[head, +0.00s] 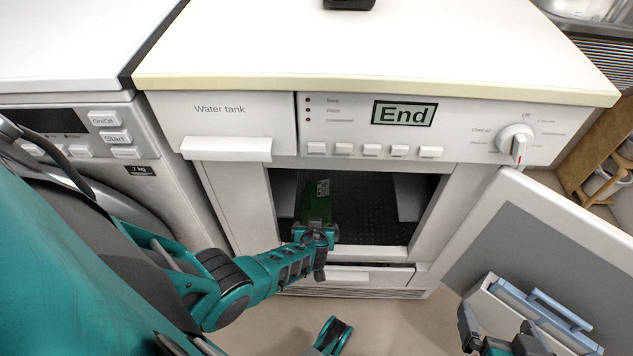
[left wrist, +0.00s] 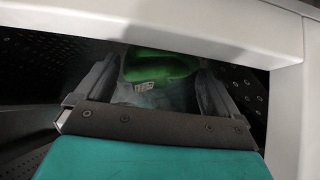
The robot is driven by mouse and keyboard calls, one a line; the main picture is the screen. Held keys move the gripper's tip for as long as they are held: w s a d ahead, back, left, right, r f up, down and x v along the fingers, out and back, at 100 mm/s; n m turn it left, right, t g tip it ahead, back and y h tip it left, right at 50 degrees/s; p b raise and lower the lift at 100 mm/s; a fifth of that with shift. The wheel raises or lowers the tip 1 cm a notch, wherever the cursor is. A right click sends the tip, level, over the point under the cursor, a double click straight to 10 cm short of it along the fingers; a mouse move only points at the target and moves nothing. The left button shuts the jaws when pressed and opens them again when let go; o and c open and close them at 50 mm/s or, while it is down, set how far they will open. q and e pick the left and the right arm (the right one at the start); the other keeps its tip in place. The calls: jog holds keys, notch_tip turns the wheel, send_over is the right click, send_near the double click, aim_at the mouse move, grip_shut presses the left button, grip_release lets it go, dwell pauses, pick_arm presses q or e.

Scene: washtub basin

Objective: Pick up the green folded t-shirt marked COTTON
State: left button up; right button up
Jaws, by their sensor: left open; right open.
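The green folded t-shirt (head: 319,200) lies inside the open drum of the machine, toward the left of the opening, with a small pale label on it. My left gripper (head: 316,232) is at the mouth of the opening, just in front of the shirt. In the left wrist view the shirt (left wrist: 160,65) shows beyond and between the two open fingers, its label near the left finger. I cannot tell whether the fingers touch it. My right gripper (head: 498,335) is open and empty at the lower right, outside the machine.
The dryer (head: 232,120) shows "End" on its display (head: 403,113). Its door (head: 560,230) stands open to the right. A white frame edge (left wrist: 170,30) crosses above the left gripper, and a side edge stands at its right. A washing machine (head: 75,135) stands at the left.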

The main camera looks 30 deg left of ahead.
pick_arm(q)
jog(key=c, duration=0.8)
jog(key=shift+r, duration=0.15)
